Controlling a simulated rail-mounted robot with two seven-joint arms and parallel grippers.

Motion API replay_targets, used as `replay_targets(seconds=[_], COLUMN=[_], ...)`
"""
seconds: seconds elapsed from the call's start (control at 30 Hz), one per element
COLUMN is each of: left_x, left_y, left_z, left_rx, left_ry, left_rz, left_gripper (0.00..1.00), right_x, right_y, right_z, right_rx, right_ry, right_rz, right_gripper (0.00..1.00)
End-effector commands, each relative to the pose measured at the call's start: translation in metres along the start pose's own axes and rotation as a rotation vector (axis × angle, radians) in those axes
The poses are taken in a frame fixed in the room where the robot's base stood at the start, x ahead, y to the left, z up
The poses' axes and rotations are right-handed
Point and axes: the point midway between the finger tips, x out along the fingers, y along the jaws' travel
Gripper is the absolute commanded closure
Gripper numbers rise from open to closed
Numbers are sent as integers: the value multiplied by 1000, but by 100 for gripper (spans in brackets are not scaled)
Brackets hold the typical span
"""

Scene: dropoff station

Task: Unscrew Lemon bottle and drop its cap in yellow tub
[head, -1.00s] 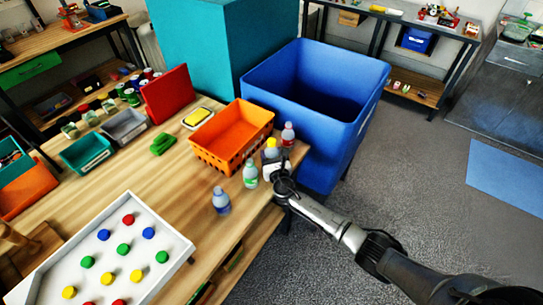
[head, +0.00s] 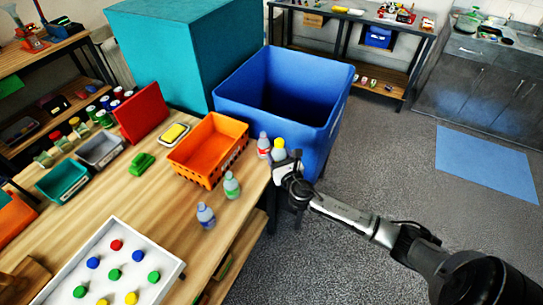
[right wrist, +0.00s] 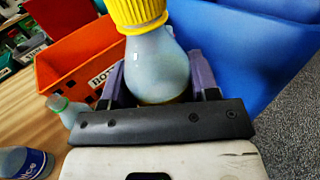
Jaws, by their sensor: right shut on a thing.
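The yellow-capped bottle (head: 279,155), which I take to be the Lemon bottle, is in my right gripper (head: 286,165), just beyond the table's right edge in the head view. In the right wrist view the gripper (right wrist: 160,85) is shut around the bottle's pale, translucent body (right wrist: 158,65). The ribbed yellow cap (right wrist: 137,12) is on its neck, and its top is cut off by the frame. The bottle looks roughly upright. I cannot make out a yellow tub. My left gripper is not in view.
A white tray (head: 160,254) holds several coloured caps.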

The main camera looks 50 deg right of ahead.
Motion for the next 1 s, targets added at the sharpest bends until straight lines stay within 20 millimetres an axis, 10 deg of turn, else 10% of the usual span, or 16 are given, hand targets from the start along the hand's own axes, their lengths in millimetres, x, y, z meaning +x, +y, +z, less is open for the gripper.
replay_targets(seconds=[0.37, 0.4, 0.77, 1.0], left_x=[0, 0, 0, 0], left_y=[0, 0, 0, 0], left_z=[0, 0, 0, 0], left_rx=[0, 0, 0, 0], left_ry=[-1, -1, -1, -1], left_rz=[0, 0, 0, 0], left_gripper=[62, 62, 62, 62], right_x=[-2, -2, -2, -2], right_y=[-2, -2, -2, -2], right_z=[2, 2, 2, 2], right_rx=[0, 0, 0, 0], right_ry=[0, 0, 0, 0], right_rz=[0, 0, 0, 0], right_gripper=[67, 49, 84, 85])
